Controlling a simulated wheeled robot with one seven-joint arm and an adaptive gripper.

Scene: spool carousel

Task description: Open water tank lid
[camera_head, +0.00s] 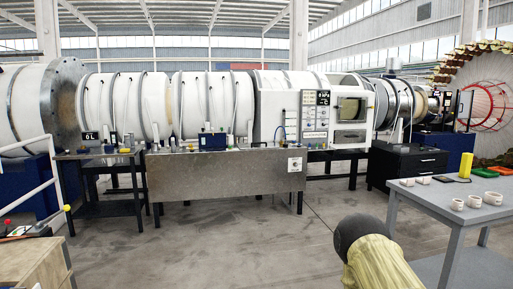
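I cannot make out a water tank or its lid with certainty. The long white horizontal cylindrical vessel (205,104) runs across the back, with dark ring bands and thin hoses. A white cabinet-like section (272,103) on it carries a dark control panel (316,113) and a small windowed door (350,108), which looks shut. A pale yellow sleeved part with a dark rounded end rises at the bottom right of centre and seems to be part of my arm. My gripper is not in view.
A metal-fronted bench (228,176) stands before the vessel, with a dark table (100,180) left of it. A grey table (465,200) with white cups and coloured trays is at right. A wooden crate (32,262) and white railing are at left. The middle floor is clear.

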